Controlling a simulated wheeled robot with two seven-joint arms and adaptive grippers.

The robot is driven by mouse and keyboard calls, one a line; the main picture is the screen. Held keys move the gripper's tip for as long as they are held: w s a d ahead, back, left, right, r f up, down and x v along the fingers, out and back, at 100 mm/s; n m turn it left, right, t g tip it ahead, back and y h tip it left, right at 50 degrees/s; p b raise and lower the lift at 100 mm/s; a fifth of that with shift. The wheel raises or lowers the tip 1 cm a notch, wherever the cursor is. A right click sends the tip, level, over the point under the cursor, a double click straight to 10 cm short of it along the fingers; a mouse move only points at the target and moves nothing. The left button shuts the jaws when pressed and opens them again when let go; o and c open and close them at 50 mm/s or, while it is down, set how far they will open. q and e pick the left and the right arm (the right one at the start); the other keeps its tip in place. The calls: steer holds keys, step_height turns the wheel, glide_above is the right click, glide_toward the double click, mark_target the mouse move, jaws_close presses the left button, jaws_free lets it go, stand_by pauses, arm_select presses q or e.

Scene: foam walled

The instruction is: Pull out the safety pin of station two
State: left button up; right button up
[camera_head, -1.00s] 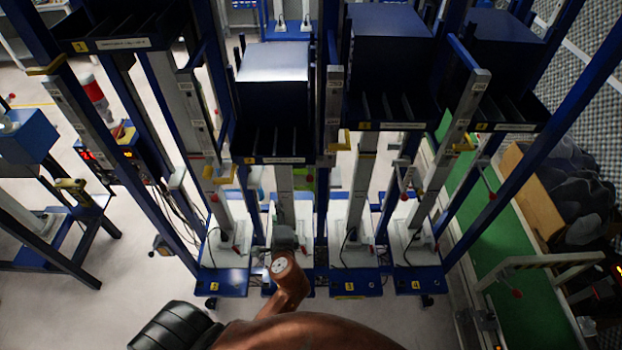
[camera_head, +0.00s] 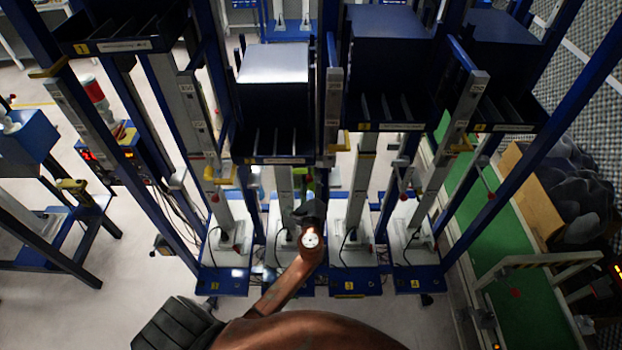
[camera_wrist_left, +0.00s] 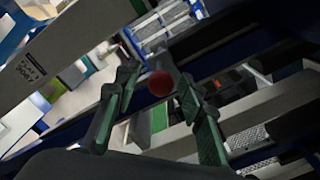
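Station two (camera_head: 274,105) is the blue and grey unit left of centre in the head view, with a number label on its shelf edge. My left gripper (camera_head: 309,207) is in front of its right post, seen from above and small. In the left wrist view, a red ball knob (camera_wrist_left: 160,83), which looks like the safety pin's end, lies between the fingertips of my open left gripper (camera_wrist_left: 157,82). I cannot tell whether the fingers touch it. The pin's shaft is not clear there, and the gripper hides this spot in the head view. My right gripper is not in view.
Station one (camera_head: 110,46) stands to the left, station three (camera_head: 390,85) and station four (camera_head: 505,85) to the right. Upright posts stand close around the gripper. A green conveyor (camera_head: 510,240) runs along the right. Pale floor (camera_head: 110,310) is free at the lower left.

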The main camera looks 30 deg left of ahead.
arm_select(q)
steer(key=shift+w, duration=0.1)
steer(key=shift+c, duration=0.7)
jaws_close()
